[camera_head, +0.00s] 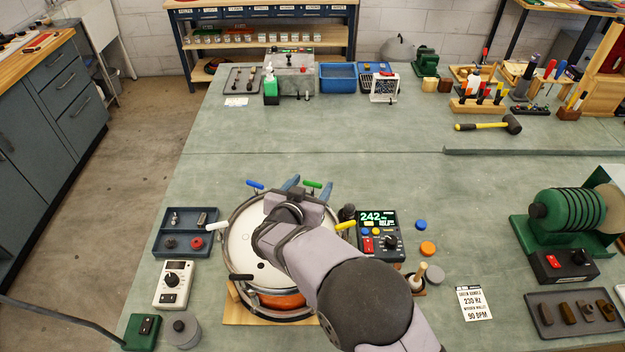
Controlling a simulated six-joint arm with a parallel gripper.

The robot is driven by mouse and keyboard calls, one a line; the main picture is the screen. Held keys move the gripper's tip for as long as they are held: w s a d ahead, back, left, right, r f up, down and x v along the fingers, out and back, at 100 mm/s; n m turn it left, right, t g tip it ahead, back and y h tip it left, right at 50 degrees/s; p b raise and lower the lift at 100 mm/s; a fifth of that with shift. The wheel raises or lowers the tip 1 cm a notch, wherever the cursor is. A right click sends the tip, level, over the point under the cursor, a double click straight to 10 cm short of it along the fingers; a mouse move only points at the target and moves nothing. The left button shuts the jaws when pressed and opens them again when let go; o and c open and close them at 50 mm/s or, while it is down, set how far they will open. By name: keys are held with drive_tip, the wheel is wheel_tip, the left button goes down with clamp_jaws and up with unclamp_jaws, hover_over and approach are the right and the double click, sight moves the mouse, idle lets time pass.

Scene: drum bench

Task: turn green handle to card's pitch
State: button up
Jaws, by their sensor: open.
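The green handle (312,184) sticks out at the far side of the drum rim. My gripper (308,187) is open over the far rim, its two bluish fingers on either side of the green handle; whether they touch it cannot be told. The drum (238,247) has a white head and a wooden base, partly hidden by my arm. A white card (473,302) at right reads 230 Hz and 90 BPM; its smaller lines seem to name the green handle and wooden mallet. The meter (379,233) right of the drum shows 242 in green digits.
Blue (255,184), yellow (346,226) and black (241,277) handles also ring the drum. A blue tray (184,231) and a white device (173,284) stand left. A mallet (419,271) stands in a holder at right.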

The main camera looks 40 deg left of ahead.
drive_tip(key=shift+x, duration=0.85)
drive_tip(key=c, duration=1.1)
drive_tip(key=shift+o, duration=0.2)
drive_tip(key=shift+y, duration=0.3)
drive_tip(key=n+g+y+b, duration=0.1)
drive_tip(key=n+y+b, duration=0.1)
drive_tip(key=b, duration=0.3)
drive_tip(key=shift+w+f+n+g+y, duration=0.1)
drive_tip(key=shift+n+g+y, duration=0.2)
drive_tip(key=shift+n+g, duration=0.15)
drive_tip(key=n+g+y+b, duration=0.1)
drive_tip(key=b, duration=0.3)
drive_tip(key=shift+n+g+b, duration=0.25)
drive_tip(key=shift+n+b, duration=0.1)
drive_tip(key=shift+b, duration=0.05)
drive_tip(key=shift+r+n+y+b, duration=0.3)
drive_tip(key=shift+b, duration=0.5)
drive_tip(key=shift+r+g, duration=0.1)
drive_tip(key=shift+g, duration=0.2)
